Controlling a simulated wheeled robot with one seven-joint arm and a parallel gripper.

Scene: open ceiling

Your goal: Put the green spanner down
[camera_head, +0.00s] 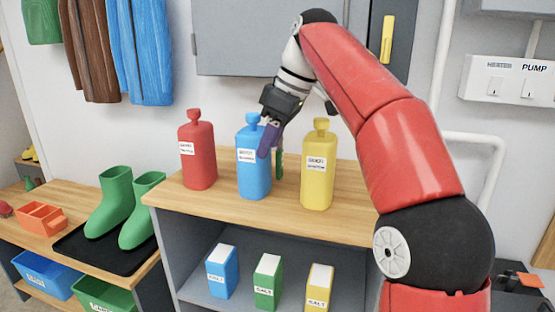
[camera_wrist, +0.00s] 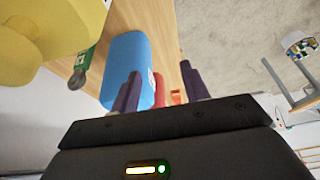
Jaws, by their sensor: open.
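A narrow green thing, apparently the green spanner (camera_head: 279,167), shows between the blue bottle (camera_head: 253,176) and the yellow bottle (camera_head: 317,180) on the wooden top. Its upper part is hidden by my gripper (camera_head: 267,150). In the wrist view the green piece (camera_wrist: 87,60), with a grey rounded end, is beside the yellow bottle, outside my fingers. I cannot tell whether it stands or lies. My gripper (camera_wrist: 160,70) is open, its purple fingers pointing down by the blue bottle, with nothing held between them. The blue bottle (camera_wrist: 125,55) shows just past the fingers.
A red bottle (camera_head: 198,155) stands left of the blue one. Cartons (camera_head: 268,280) stand on the lower shelf. Green boots (camera_head: 115,205) are on a black tray (camera_head: 88,255) at left. Wood in front of the bottles (camera_head: 240,210) is bare.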

